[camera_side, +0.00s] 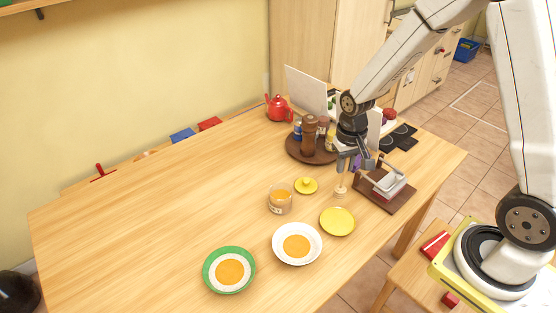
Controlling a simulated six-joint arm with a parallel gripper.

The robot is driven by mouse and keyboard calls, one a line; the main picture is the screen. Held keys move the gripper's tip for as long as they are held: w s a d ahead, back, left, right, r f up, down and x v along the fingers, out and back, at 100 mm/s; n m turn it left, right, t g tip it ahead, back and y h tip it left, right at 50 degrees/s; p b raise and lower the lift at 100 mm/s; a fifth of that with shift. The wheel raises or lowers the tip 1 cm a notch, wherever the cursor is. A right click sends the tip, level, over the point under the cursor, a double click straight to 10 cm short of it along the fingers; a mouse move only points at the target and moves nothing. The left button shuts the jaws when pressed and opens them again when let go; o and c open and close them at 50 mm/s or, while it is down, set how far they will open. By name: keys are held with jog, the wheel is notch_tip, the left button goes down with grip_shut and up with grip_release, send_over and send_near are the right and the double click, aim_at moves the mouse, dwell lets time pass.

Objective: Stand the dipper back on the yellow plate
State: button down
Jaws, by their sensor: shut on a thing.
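My gripper (346,162) is shut on the dipper (341,190), which hangs upright with its pale wooden head down. The upper part of its handle is hidden by the fingers. The yellow plate (337,221) lies flat and empty on the table, just in front of the dipper and lower in the picture. The dipper appears to be above the table and off the plate, but its exact height is hard to tell.
A glass jar of orange contents (280,200) and a yellow lid (306,185) stand left of the dipper. A white bowl (297,259) and a green-rimmed plate (208,269) are at front left. A brown board (400,205) is close on the right.

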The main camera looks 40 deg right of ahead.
aim_at(341, 187)
jog(key=shift+s+d+f, duration=0.1)
jog(key=shift+d, duration=0.05)
jog(key=shift+f, duration=2.15)
jog(key=shift+f, duration=1.75)
jog(key=shift+f, duration=0.15)
jog(key=c, duration=0.6)
grip_release()
jog(key=shift+o, duration=0.2)
jog(key=shift+r, duration=6.2)
